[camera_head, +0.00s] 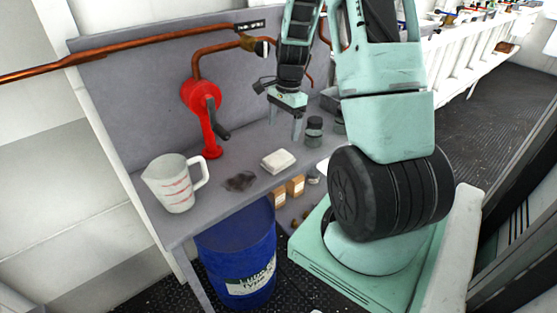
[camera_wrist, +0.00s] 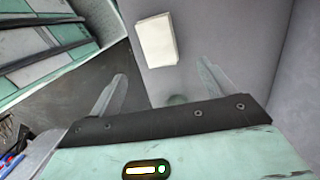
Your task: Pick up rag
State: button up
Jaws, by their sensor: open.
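The rag (camera_head: 278,161) looks like a white folded block and lies flat on the grey bench top, near its front edge. It also shows in the wrist view (camera_wrist: 156,40), beyond the fingertips and roughly between their lines. My gripper (camera_head: 285,122) hangs above the bench, behind the rag in the head view. Its two fingers are spread apart with nothing between them, as the wrist view (camera_wrist: 162,76) also shows. The gripper does not touch the rag.
A measuring jug (camera_head: 173,183) and a dark patch (camera_head: 240,181) are left of the rag. A red pump (camera_head: 203,105) stands behind, and a jar (camera_head: 314,131) stands right of the gripper. A blue barrel (camera_head: 237,254) and small boxes (camera_head: 295,185) are below the bench.

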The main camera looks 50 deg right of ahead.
send_over(278, 157)
jog(key=d, duration=0.1)
jog(key=f, duration=0.4)
jog(key=shift+s+d+f, duration=0.15)
jog(key=shift+s+f, duration=0.05)
jog(key=shift+f, duration=0.15)
jog(key=shift+w+a+f+p, duration=0.1)
jog(key=shift+a+f+p, duration=0.15)
jog(key=shift+f, duration=0.65)
jog(key=shift+s+a+f+p, duration=0.1)
jog(key=shift+f+p, duration=0.25)
jog(key=shift+f, duration=0.5)
jog(key=shift+w+a+f+p, duration=0.1)
jog(key=shift+a+f+p, duration=0.15)
jog(key=shift+f, duration=0.65)
jog(key=c, duration=1.1)
jog(key=shift+c, duration=0.2)
jog(key=shift+r, duration=0.15)
notch_tip(278, 157, up, 10)
jog(key=b, duration=0.1)
jog(key=shift+o, duration=1.3)
jog(key=shift+c, duration=0.5)
